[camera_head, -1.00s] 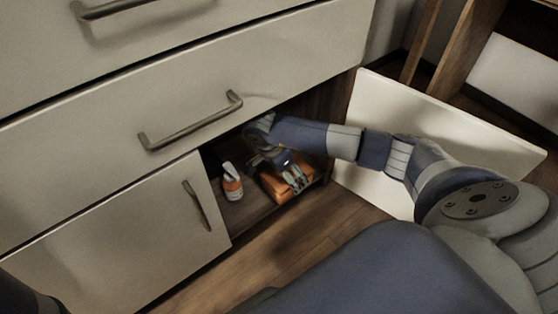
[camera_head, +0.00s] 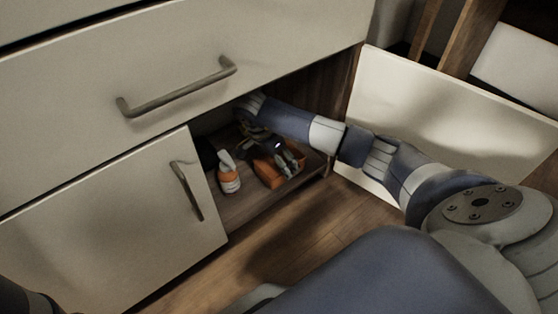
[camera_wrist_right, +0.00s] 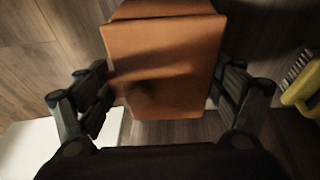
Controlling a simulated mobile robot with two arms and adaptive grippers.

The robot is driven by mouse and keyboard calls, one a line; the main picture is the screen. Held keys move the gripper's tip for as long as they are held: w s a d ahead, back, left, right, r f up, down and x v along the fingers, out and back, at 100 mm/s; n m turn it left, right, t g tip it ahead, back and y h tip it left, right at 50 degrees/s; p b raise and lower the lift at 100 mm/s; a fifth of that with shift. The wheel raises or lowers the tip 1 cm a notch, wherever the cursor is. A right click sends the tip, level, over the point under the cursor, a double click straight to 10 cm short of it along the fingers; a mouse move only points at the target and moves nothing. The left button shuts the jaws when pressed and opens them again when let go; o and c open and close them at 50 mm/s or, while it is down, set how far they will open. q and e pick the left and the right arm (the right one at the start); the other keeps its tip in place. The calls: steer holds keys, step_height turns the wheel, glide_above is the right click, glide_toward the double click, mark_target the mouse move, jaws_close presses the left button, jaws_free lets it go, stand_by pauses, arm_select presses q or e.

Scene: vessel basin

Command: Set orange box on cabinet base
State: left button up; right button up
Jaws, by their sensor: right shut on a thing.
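The orange box (camera_head: 267,175) is inside the open lower cabinet, at or just above the wooden cabinet base (camera_head: 243,210); I cannot tell whether it touches. My right gripper (camera_head: 289,163) reaches in from the right and is shut on the box. In the right wrist view, the box (camera_wrist_right: 165,65) fills the space between the two fingers of the gripper (camera_wrist_right: 165,92). The arm and gripper hide part of the box in the head view. My left gripper is not in view.
An orange-and-white bottle (camera_head: 228,174) stands left of the box on the cabinet base. A closed door (camera_head: 120,230) is on the left, an open door panel (camera_head: 430,110) on the right, a drawer front (camera_head: 190,65) above. A yellow object (camera_wrist_right: 302,88) shows at the wrist view's right edge.

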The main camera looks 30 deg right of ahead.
steer(key=o, duration=1.9)
steer(key=shift+f, duration=0.1)
